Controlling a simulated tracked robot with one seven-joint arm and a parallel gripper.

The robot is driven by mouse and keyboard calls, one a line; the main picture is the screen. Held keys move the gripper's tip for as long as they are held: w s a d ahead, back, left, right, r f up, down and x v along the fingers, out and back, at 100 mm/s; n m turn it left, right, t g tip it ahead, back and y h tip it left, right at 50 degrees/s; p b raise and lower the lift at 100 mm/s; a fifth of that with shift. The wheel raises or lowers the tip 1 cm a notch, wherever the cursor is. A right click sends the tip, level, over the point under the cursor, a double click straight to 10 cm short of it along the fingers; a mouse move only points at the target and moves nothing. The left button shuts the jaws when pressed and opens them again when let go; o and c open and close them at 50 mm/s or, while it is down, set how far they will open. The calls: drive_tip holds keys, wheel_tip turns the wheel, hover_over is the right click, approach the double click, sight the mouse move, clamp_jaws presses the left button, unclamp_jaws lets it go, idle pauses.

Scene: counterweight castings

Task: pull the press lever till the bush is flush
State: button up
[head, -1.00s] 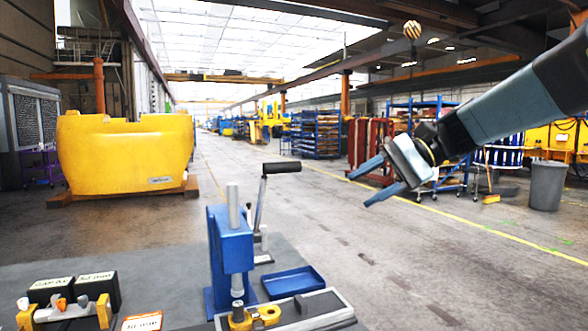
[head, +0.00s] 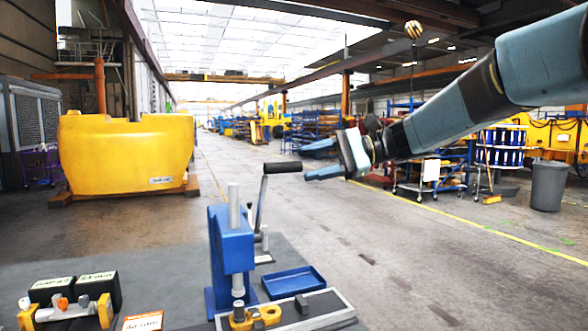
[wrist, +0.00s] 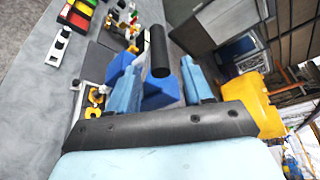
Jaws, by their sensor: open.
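The press (head: 232,250) is a blue frame with a steel ram, standing on the grey bench in the head view. Its lever (head: 261,200) rises from the right side and ends in a black handle (head: 282,168). A brass-coloured workpiece (head: 254,316) sits under the ram; whether a bush stands proud cannot be told. My gripper (head: 308,161) is open, just right of the handle, fingers pointing left. In the wrist view the black handle (wrist: 158,52) shows between the two blue fingers (wrist: 160,80), with no visible grip on it.
A blue tray (head: 293,282) lies right of the press. A yellow casting (head: 125,153) stands on the floor behind.

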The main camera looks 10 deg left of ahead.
sight(288, 167)
drive_tip(key=x, duration=0.5)
drive_tip(key=shift+a+f, duration=0.15)
drive_tip(key=shift+a, duration=0.15)
drive_tip(key=shift+c, duration=0.5)
clamp_jaws()
